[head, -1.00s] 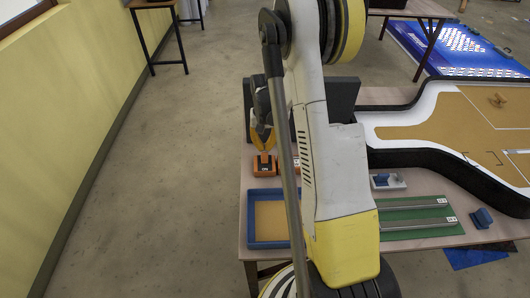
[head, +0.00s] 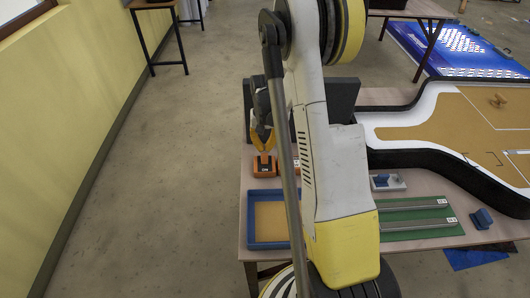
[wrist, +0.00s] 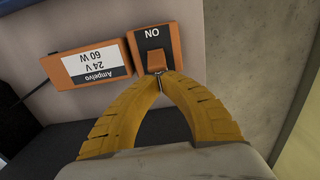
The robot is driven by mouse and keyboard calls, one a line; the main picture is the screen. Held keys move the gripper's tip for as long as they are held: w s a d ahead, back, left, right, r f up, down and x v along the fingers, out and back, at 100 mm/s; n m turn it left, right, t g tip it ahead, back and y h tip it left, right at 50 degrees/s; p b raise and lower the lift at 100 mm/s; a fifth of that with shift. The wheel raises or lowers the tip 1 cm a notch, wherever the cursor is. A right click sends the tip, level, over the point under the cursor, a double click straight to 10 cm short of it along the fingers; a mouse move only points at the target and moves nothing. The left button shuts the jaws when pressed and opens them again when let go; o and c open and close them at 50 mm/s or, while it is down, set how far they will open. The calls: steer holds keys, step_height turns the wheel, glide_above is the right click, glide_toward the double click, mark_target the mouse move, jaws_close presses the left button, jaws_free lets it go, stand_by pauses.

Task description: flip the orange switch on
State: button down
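The orange switch (wrist: 155,46) is at the top middle of the wrist view. It has an orange body and a black face with "ON" reading upside down. In the head view the switch (head: 264,167) sits on the table, left of my arm. My gripper (wrist: 159,77) has its yellow fingers brought together at the tips, with nothing seen held. The tips are at the near edge of the switch, over its orange rocker part; whether they touch cannot be told. In the head view my gripper (head: 263,148) is just behind the switch.
An orange box (wrist: 89,63) labelled "Ampelvo 24 V 60 W" lies left of the switch. A blue-rimmed tray (head: 251,222) is in front of it on the table. A small blue and white part (head: 387,183) and a green board (head: 420,232) lie to the right.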

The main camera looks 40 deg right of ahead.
mark_target(265, 161)
steer(key=shift+s+a, duration=0.15)
steer(key=shift+s+a+b, duration=0.2)
steer(key=shift+s+a, duration=0.25)
steer(key=shift+s, duration=0.2)
steer(key=shift+s+a+b, duration=0.2)
steer(key=shift+s+a, duration=0.25)
steer(key=shift+s, duration=0.15)
steer(key=shift+w+d, duration=0.4)
steer(key=shift+w, duration=0.1)
steer(key=shift+r+p, duration=2)
steer(key=shift+r, duration=1.5)
